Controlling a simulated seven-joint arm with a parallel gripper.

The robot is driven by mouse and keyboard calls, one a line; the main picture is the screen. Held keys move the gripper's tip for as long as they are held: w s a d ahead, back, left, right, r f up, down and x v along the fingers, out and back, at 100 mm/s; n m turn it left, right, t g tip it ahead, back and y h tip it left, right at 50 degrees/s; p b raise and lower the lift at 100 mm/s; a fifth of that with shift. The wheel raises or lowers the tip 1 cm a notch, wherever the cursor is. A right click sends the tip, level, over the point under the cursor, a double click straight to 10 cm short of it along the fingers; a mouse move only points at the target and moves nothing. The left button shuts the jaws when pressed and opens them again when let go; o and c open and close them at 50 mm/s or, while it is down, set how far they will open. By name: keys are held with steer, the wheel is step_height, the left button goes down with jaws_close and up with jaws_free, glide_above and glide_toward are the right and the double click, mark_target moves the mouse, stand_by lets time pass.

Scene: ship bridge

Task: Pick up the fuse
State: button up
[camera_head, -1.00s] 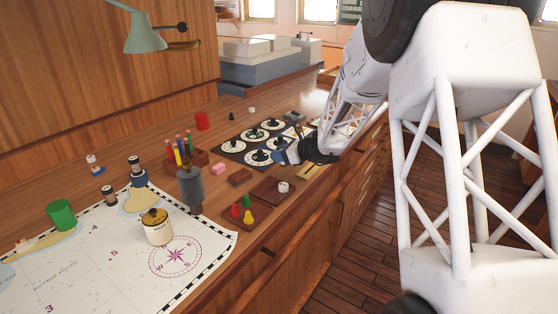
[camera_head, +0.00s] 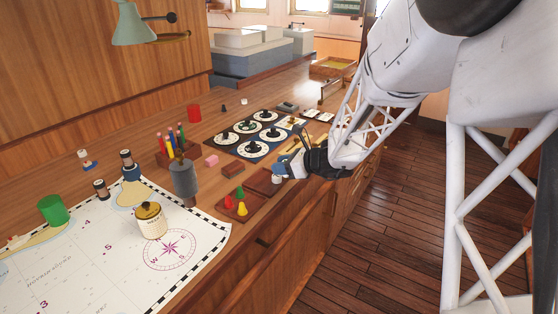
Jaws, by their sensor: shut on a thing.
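The fuse looks to be the small white cylinder (camera_head: 277,179) at the right end of a dark brown wooden block (camera_head: 260,183), near the counter's front edge. My gripper (camera_head: 279,172) comes in from the right, low over the counter. Its blue and dark fingers are closed at the top of the fuse and hide part of it. I cannot tell whether the fuse touches the wood beneath it.
A panel of round dials (camera_head: 247,127) lies behind my gripper. Red, green and yellow pegs (camera_head: 241,203) stand on a wooden base to the left. A grey cylinder (camera_head: 184,180), a pencil holder (camera_head: 170,157) and a chart (camera_head: 75,262) lie further left.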

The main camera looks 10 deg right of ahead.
steer(key=shift+s, duration=0.7)
steer(key=shift+r, duration=0.1)
